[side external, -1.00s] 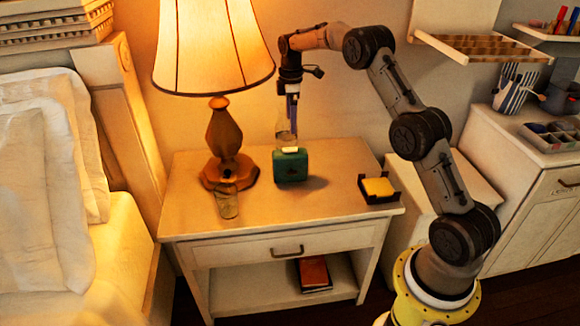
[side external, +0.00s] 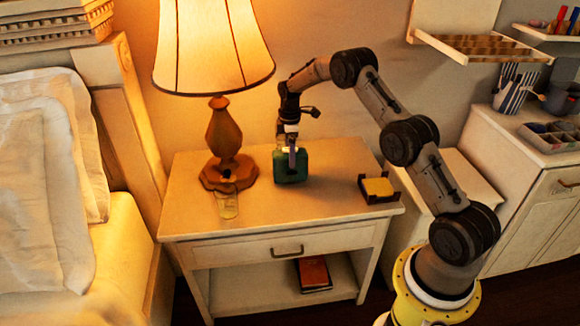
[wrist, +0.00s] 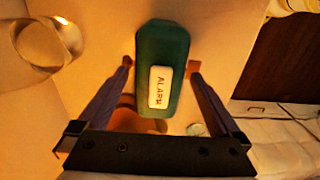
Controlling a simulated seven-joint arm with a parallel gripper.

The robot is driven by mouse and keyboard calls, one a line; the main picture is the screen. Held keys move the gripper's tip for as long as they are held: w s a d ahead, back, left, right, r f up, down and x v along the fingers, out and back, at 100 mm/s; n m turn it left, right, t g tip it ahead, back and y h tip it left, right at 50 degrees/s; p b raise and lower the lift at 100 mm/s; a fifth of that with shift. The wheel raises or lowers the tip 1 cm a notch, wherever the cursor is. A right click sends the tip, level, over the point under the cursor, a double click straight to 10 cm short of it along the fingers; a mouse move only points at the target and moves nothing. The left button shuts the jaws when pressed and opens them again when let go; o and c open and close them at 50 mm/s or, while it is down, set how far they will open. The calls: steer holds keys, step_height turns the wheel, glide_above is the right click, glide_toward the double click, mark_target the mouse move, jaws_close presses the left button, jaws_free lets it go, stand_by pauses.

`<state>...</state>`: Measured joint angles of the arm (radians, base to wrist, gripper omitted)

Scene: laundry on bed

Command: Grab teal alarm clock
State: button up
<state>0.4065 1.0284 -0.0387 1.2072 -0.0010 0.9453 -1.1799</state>
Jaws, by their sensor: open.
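The teal alarm clock (side external: 298,167) stands on the nightstand (side external: 340,205), to the right of the lamp. In the wrist view the clock (wrist: 180,55) shows from above, with a white label reading ALARM. My gripper (side external: 291,166) is lowered at the clock in the side view. In the wrist view my gripper (wrist: 160,68) is open, with one finger on each side of the clock. A gap shows between the clock and each finger, and nothing is clamped.
The lamp (side external: 222,135) and a clear glass (side external: 227,205) stand left of the clock. A dark holder with yellow notes (side external: 378,188) lies to the right. The nightstand's front is clear. A red book (side external: 313,273) lies on the lower shelf.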

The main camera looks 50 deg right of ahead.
steer(key=shift+f, duration=0.2)
jaws_close()
stand_by(0.4)
steer(key=shift+r, duration=0.15)
